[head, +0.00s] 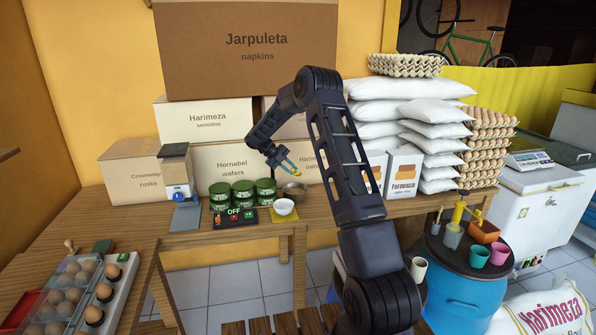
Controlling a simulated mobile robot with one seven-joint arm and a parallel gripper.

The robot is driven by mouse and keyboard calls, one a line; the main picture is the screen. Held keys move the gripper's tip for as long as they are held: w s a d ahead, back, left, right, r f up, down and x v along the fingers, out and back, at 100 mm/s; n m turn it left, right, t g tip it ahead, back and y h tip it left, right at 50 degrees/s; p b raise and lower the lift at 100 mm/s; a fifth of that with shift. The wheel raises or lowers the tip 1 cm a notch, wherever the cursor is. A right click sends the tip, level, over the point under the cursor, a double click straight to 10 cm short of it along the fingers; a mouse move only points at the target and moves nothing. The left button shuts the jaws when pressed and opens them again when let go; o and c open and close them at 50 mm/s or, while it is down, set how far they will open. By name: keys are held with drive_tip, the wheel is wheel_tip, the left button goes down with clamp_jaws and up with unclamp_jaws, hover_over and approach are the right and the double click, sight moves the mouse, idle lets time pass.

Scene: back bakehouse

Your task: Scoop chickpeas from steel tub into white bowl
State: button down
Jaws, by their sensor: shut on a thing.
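The steel tub (295,188) stands on the wooden table against the boxes. What it holds is too small to tell. The white bowl (284,208) stands just in front of it, slightly left. My gripper (287,166) hangs above and slightly left of the tub, apart from it, pointing down to the right. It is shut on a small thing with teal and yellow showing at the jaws. That thing's shape is too small to make out, and no separate scoop can be told apart. The bowl's inside looks white, with no chickpeas visible.
Stacked green cans (243,190) and a dark panel marked OFF (235,217) stand left of the bowl. A grinder-like device (178,180) is farther left. Cardboard boxes (225,160) line the wall behind. White cartons (403,173) and sacks are at right. Eggs in trays (100,290) lie front left.

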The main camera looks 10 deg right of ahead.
drive_tip(key=shift+w+a+f+g+y, duration=0.15)
drive_tip(key=shift+w+a+g, duration=0.2)
drive_tip(key=shift+a, duration=0.2)
drive_tip(key=shift+w+a+g+y, duration=0.15)
drive_tip(key=shift+w+a+g, duration=0.2)
drive_tip(key=shift+a, duration=0.15)
drive_tip(key=shift+f, duration=0.1)
wheel_tip(320, 180, down, 11)
drive_tip(key=w+d+t, duration=0.1)
drive_tip(key=w+d, duration=0.1)
drive_tip(key=w, duration=0.1)
drive_tip(key=s+a+r+m+t+h, duration=0.3)
drive_tip(key=s+r, duration=0.2)
drive_tip(key=shift+s+r+m+t+h, duration=0.15)
drive_tip(key=shift+r+m+t+h, duration=0.15)
drive_tip(key=shift+t+h, duration=0.1)
idle(0.8)
drive_tip(key=shift+a, duration=0.1)
